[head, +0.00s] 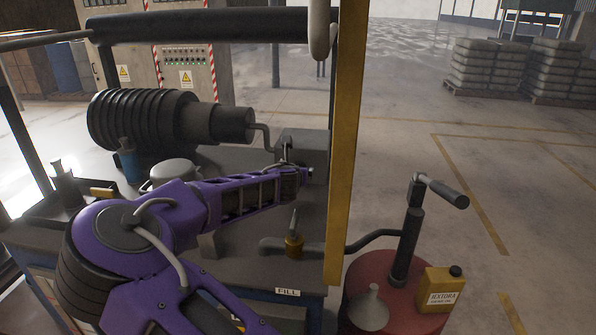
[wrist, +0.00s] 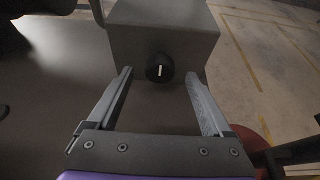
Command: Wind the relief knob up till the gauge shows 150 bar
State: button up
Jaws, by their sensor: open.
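The relief knob (wrist: 160,68) is black and round with a white pointer line that stands nearly upright. It sits on the near face of a grey block (wrist: 163,28), which also shows in the head view (head: 318,150) at the back of the bench. My gripper (wrist: 160,74) is open, with one finger left and one right of the knob and a gap on each side. In the head view my purple arm hides most of my gripper (head: 297,174) and the knob. No readable gauge face shows in either view.
A yellow post (head: 346,140) stands just right of the block. A ribbed dark cylinder (head: 150,118) lies behind my arm. A brass valve (head: 294,244) stands on the bench in front, and a red drum (head: 400,312) with a hand pump stands at right.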

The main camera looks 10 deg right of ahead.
jog(key=shift+x, duration=1.6)
grip_shut()
jog(key=m+y, duration=0.2)
jog(key=m, duration=0.1)
jog(key=shift+s+d+t, duration=0.1)
jog(key=shift+d+t, duration=0.15)
jog(key=shift+t, duration=0.15)
jog(key=shift+f+m+t+y, duration=0.1)
jog(key=shift+m+t+y, duration=0.4)
jog(key=shift+m, duration=0.6)
